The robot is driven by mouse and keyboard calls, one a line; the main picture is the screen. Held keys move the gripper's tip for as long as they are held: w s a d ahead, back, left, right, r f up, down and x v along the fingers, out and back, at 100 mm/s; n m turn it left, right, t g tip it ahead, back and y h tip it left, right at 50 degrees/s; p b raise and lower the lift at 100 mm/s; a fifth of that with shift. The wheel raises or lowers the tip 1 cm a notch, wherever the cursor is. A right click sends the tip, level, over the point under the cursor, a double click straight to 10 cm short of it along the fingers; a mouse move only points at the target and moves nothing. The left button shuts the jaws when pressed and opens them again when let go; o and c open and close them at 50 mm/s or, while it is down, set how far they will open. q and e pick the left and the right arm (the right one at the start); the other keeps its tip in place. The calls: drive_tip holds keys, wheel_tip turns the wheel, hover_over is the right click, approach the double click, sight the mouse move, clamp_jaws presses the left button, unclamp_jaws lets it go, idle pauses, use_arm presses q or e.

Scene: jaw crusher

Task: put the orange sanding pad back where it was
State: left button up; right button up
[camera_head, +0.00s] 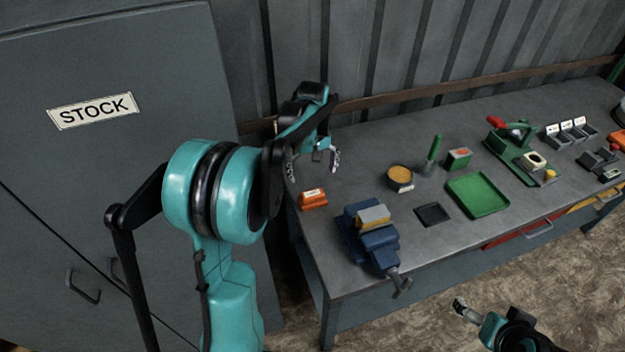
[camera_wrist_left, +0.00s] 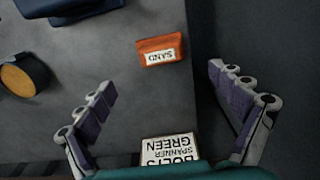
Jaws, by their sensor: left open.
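The orange sanding pad (camera_head: 313,199) lies on the workbench near its left edge, with a white label on it. In the left wrist view the orange pad (camera_wrist_left: 160,48) shows the label "SAND" and lies beyond the fingertips. My left gripper (camera_head: 314,174) is open and empty above the bench, just behind the pad and apart from it. Its two spread fingers (camera_wrist_left: 162,80) also show in the wrist view. My right gripper (camera_head: 462,311) is low at the bottom right, off the bench front; its jaw state is unclear.
A blue vise (camera_head: 372,246) stands in front of the pad to the right. Farther right are a round tin (camera_head: 400,178), a dark square (camera_head: 432,214) and a green tray (camera_head: 478,195). A stock cabinet (camera_head: 110,170) stands left.

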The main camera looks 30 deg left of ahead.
use_arm(q)
drive_tip(key=s+d+r+m+t, duration=0.45)
drive_tip(key=s+d+r, duration=0.25)
drive_tip(key=s+d, duration=0.35)
drive_tip(key=s+d+f+m+t, duration=0.2)
drive_tip(key=s+d+m, duration=0.3)
drive_tip(key=s, duration=0.3)
drive_tip(key=shift+s+f+t, duration=0.25)
drive_tip(key=shift+f+t, duration=0.1)
drive_tip(key=shift+f, duration=0.4)
drive_tip(key=shift+m, duration=0.25)
